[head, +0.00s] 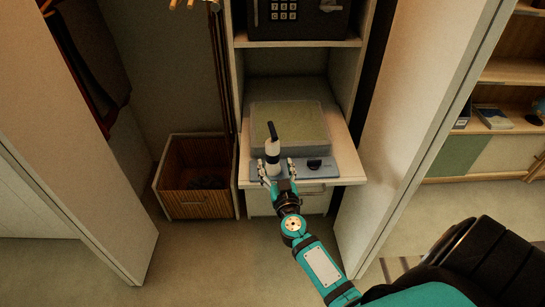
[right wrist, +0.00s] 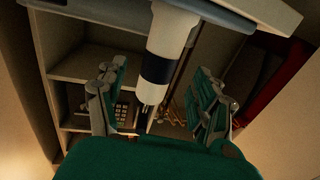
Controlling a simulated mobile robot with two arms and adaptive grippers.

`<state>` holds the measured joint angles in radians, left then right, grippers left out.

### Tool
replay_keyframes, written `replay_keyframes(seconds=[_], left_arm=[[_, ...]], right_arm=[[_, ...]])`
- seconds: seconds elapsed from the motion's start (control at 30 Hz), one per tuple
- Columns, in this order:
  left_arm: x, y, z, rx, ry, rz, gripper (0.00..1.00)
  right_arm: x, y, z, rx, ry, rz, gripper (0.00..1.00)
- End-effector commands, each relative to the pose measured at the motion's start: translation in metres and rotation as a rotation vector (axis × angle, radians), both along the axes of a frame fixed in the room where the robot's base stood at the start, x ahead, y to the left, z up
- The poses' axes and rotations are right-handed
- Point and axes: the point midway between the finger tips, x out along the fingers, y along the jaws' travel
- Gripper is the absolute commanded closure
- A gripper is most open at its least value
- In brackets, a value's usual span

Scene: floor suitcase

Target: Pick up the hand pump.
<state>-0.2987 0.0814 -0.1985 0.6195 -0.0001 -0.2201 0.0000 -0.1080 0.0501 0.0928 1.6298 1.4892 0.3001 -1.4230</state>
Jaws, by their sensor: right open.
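The hand pump (head: 272,152), a white cylinder with a dark band and a black handle, stands on the pull-out shelf in the closet. My right gripper (head: 278,172) is open at the pump's near side, fingers pointing towards it. In the right wrist view the pump (right wrist: 170,45) reaches down between the two spread fingers of the gripper (right wrist: 157,100). There is a gap on both sides, and neither finger visibly grips it. My left gripper is not in view.
A safe (head: 296,20) sits above. A wooden bin (head: 196,207) stands left. Open doors (head: 395,130) flank the closet.

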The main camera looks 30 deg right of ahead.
Motion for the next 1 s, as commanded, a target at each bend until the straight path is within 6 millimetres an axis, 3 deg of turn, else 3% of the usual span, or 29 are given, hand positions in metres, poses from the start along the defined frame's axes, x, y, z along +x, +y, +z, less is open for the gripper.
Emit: replay_keyframes(seconds=[0.33, 0.67, 1.0], left_arm=[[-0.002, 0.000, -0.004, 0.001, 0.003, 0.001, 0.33], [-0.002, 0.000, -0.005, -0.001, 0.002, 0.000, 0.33], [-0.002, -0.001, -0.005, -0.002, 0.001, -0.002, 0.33]], right_arm=[[0.041, -0.018, 0.009, 0.000, -0.002, 0.001, 0.32], [0.048, -0.021, 0.010, 0.000, 0.000, 0.000, 0.32], [0.047, -0.021, 0.010, 0.000, 0.000, 0.001, 0.76]])
